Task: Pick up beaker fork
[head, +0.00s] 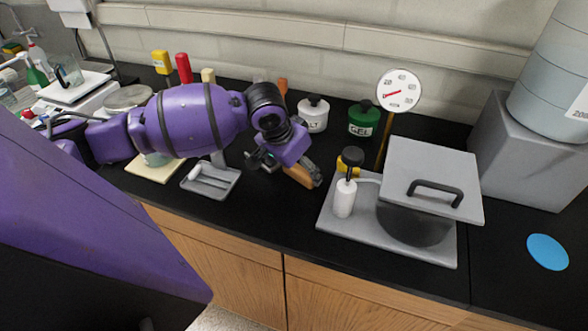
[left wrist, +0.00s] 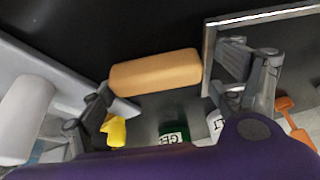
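A tan, rounded handle (head: 297,176), apparently the beaker fork's, shows at the counter's front part in the head view. My left gripper (head: 288,168) is over it, and a finger partly covers it. In the left wrist view the handle (left wrist: 155,72) crosses the space between the two widely parted fingers (left wrist: 170,98). The left gripper is open, and I see no grip on the handle. The fork's head cannot be made out clearly. My right gripper is in neither view.
A grey tray (head: 226,187) lies left of the gripper. At right stand a white pump bottle (head: 344,198) and a lidded pot (head: 416,222) on a grey plate (head: 330,226). Behind are white (head: 313,117) and green (head: 363,122) jars.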

